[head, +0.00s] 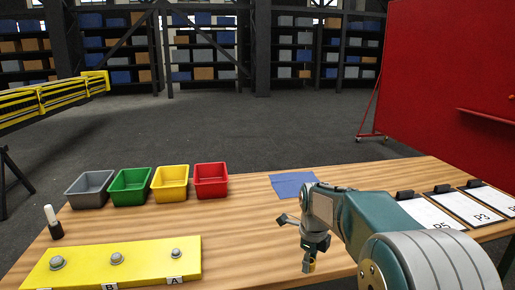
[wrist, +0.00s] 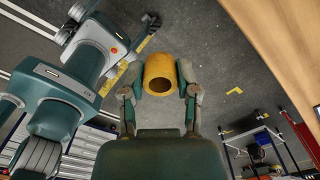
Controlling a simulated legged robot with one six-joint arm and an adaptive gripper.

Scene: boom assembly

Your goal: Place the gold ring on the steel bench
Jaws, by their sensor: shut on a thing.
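My gripper (head: 309,263) hangs with its fingers downward in the head view, in front of the wooden tabletop in the picture. It is shut on the gold ring (wrist: 159,65), a short, thick-walled golden tube that sits between the two fingers in the wrist view. The ring's open end faces the wrist camera. A small golden part of the ring (head: 312,266) shows at the fingertips in the head view. Behind the ring the wrist view shows grey floor, not a tabletop. I cannot make out a steel bench for certain in either view.
The wooden table (head: 245,235) holds grey, green, yellow and red bins (head: 211,181), a yellow board with bolts (head: 75,264), a blue sheet (head: 293,184) and labelled cards. A wooden edge (wrist: 285,35) shows at upper right in the wrist view. Blue drawers (wrist: 90,150) show at lower left.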

